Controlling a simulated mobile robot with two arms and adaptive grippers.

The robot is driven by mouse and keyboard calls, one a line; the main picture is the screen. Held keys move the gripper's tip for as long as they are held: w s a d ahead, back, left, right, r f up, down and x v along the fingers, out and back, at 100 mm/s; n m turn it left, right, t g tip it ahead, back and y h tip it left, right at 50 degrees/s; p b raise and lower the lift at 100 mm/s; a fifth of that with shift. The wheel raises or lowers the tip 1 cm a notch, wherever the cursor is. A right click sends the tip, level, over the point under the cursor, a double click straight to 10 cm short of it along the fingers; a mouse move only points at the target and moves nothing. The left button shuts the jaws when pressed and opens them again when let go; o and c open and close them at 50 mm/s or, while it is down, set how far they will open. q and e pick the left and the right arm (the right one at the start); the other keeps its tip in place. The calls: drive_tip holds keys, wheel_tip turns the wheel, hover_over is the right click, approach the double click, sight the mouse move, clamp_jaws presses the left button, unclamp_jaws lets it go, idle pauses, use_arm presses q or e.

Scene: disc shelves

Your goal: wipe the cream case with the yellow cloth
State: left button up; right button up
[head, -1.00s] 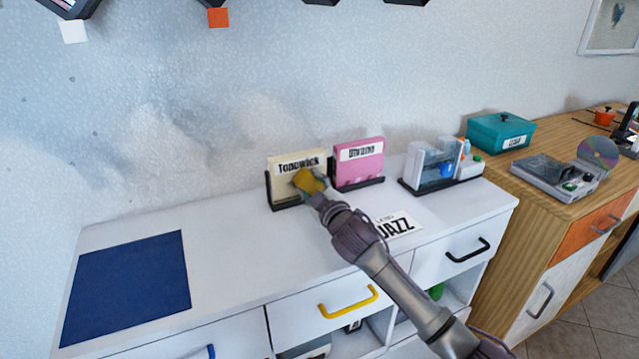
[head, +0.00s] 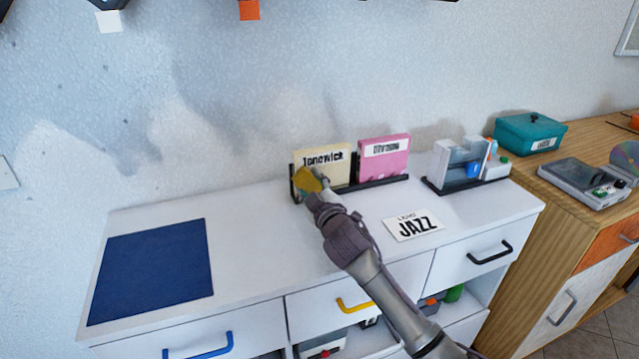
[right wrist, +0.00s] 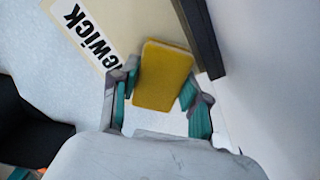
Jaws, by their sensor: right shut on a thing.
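The cream case (head: 338,172) stands upright in a black holder on the white cabinet top, with a label that reads like "Tonewick". It also shows in the right wrist view (right wrist: 125,22). My right gripper (head: 318,186) is shut on the yellow cloth (head: 307,181), a folded pad that shows between the fingers in the right wrist view (right wrist: 163,77). The cloth is in front of the lower left part of the case and overlaps it in both views. I cannot tell for sure whether they touch. My left gripper is not in view.
A pink case (head: 384,160) stands close to the right of the cream one. A clear organiser (head: 457,165) and a JAZZ card (head: 413,226) are further right. A blue mat (head: 153,270) lies at the left, with bare white top between.

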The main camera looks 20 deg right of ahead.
drive_tip(key=shift+a, duration=0.1)
drive_tip(key=shift+s, duration=0.25)
drive_tip(key=s+p, duration=0.2)
drive_tip(key=s, duration=0.2)
drive_tip(key=shift+s, duration=0.15)
drive_tip(key=shift+s+p, duration=0.3)
drive_tip(key=shift+s, duration=0.25)
drive_tip(key=shift+s+p, duration=0.6)
drive_tip(key=shift+s, duration=0.45)
drive_tip(key=shift+s+d, duration=0.2)
drive_tip(key=shift+s, duration=0.3)
